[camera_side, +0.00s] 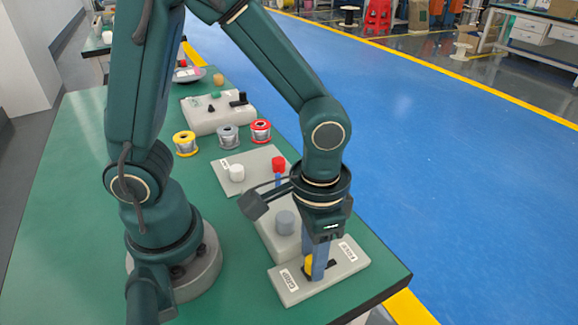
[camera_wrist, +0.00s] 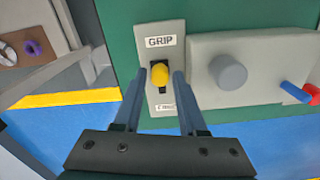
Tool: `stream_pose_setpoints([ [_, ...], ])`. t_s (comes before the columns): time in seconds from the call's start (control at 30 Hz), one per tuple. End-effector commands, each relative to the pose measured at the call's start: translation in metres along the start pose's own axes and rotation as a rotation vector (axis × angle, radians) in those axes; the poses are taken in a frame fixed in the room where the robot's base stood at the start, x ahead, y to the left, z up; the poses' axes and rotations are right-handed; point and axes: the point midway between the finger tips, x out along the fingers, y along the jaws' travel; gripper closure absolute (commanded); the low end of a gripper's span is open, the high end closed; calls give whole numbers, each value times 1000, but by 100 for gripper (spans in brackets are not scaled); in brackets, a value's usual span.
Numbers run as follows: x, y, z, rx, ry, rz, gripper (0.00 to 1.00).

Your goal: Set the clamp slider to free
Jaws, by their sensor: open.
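The clamp slider's yellow knob (camera_side: 309,264) stands in a dark slot on a grey plate (camera_side: 347,268) at the table's near corner. In the wrist view the knob (camera_wrist: 160,76) is nearer the GRIP label (camera_wrist: 160,41). The FREE label (camera_side: 348,251) is at the slot's other end; it is partly hidden in the wrist view. My gripper (camera_side: 314,274) points down over the plate. In the wrist view my gripper (camera_wrist: 159,74) is open, with one blue finger on each side of the knob. I cannot tell whether either finger touches it.
A grey block with a round grey knob (camera_wrist: 228,72) stands beside the plate. Beyond it are a panel with a white knob (camera_side: 237,173) and a red-topped lever (camera_side: 279,163). Yellow (camera_side: 185,144), grey (camera_side: 228,137) and red (camera_side: 261,131) spools stand farther back.

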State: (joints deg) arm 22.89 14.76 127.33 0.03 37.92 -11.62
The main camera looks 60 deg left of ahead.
Motion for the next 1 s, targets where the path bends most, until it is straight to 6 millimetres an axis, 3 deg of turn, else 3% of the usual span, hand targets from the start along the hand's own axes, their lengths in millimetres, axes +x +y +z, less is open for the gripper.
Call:
stream_pose_setpoints([
  [0.1, 0, 0, 0, 0, 0, 0, 59],
  [0.2, 0, 0, 0, 0, 0, 0, 98],
  [0.23, 0, 0, 0, 0, 0, 0, 100],
  [1.0, -1, 0, 0, 0, 1, -1, 100],
])
